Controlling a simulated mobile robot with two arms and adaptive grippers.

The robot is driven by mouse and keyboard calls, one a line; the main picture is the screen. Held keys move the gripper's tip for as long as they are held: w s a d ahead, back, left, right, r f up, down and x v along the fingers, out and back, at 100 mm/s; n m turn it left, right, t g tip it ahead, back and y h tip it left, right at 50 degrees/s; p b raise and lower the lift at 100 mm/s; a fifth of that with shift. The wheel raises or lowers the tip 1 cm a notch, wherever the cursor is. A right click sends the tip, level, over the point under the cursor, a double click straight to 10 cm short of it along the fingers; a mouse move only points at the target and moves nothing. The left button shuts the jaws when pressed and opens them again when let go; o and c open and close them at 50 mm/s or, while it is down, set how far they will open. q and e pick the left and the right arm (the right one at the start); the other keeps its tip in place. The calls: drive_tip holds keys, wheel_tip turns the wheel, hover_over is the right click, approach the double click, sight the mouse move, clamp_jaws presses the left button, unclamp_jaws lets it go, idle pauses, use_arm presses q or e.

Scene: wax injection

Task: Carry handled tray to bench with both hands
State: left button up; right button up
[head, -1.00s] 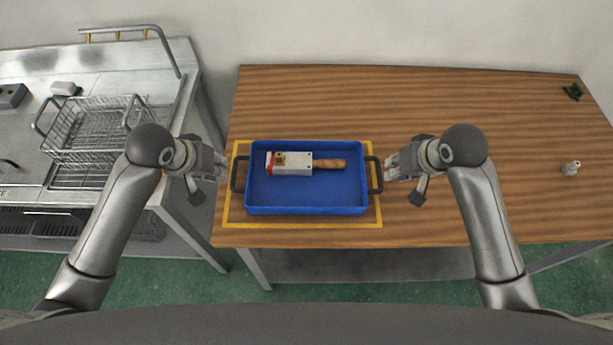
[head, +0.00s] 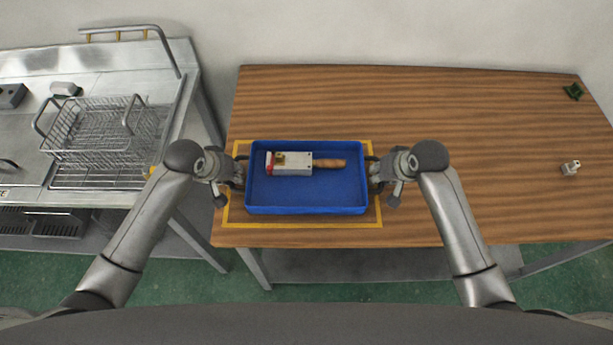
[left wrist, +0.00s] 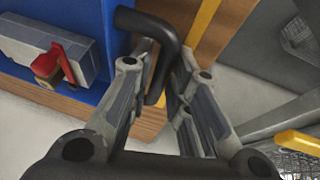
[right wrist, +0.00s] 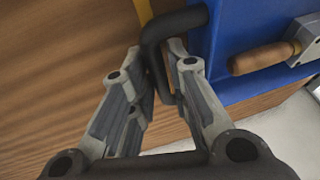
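The blue tray (head: 308,198) rests on the wooden table. A metal block with a red part and a wooden handle (head: 291,169) lies inside it. My left gripper (head: 238,172) is at the tray's left handle. In the left wrist view the dark left handle (left wrist: 150,25) runs between the two spread fingers. My right gripper (head: 374,171) is at the right handle. In the right wrist view the dark right handle (right wrist: 172,24) lies between its spread fingers. Both grippers look open around the handles; the handles are mostly hidden in the head view.
A yellow outline (head: 300,224) surrounds the tray on the wooden table (head: 450,110). The table is mostly clear to the right, with a small metal part (head: 571,167) and a green item (head: 573,91) there. A steel counter with a wire basket (head: 100,130) stands left, across a gap.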

use_arm(q)
drive_tip(key=shift+w+d+f, duration=0.15)
drive_tip(key=shift+f, duration=0.3)
use_arm(e)
drive_tip(key=shift+w+a+f, duration=0.1)
drive_tip(key=shift+w+f, duration=0.05)
drive_tip(key=shift+f, duration=0.3)
use_arm(q)
clamp_jaws()
use_arm(e)
clamp_jaws()
use_arm(q)
drive_tip(key=shift+r, duration=0.15)
use_arm(e)
drive_tip(key=shift+r, duration=0.1)
